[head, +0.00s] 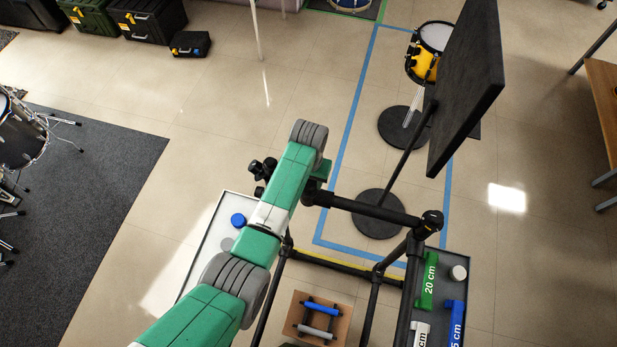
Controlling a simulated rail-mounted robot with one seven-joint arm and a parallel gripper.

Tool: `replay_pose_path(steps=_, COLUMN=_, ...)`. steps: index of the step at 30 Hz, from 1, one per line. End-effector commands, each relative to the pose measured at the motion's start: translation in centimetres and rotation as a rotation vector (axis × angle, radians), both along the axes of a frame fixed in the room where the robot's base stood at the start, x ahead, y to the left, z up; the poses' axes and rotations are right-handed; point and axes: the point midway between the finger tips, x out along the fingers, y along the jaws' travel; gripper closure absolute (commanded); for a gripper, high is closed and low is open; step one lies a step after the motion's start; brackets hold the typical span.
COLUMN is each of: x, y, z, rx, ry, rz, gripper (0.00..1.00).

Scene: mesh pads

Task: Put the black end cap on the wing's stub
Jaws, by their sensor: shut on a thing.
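My green and grey arm reaches up from the lower left, over the black tube frame. My gripper (316,184) is a dark shape under the wrist, beside the left end of the frame's front bar (370,208). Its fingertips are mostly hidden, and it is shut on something. The black end cap is not clearly visible; it lies on neither tray where I can see. Black clamp parts (262,171) show just left of the wrist. The wing's stub cannot be made out; my arm covers that part of the frame. I cannot tell whether cap and stub touch.
A left tray (203,262) holds a blue cap (238,220) and a grey disc. A right tray (484,315) holds a white cap (458,272) and green, blue and white labelled pieces. A black panel (468,85) on a stand rises behind the frame.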

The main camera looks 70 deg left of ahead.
Motion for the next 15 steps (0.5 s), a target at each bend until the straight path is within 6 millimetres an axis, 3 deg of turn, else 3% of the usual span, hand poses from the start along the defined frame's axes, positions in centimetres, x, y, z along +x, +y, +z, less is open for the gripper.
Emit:
replay_pose_path(steps=8, x=0.01, y=0.01, z=-0.07, rx=0.000, ry=0.000, rz=0.000, gripper=0.76)
replay_pose_path(steps=9, x=0.01, y=0.01, z=-0.07, rx=0.000, ry=0.000, rz=0.000, gripper=0.50)
replay_pose_path(steps=12, x=0.00, y=0.00, z=-0.08, rx=0.000, ry=0.000, rz=0.000, gripper=0.30)
replay_pose_path(steps=15, x=0.00, y=0.00, z=-0.08, rx=0.000, ry=0.000, rz=0.000, gripper=0.29)
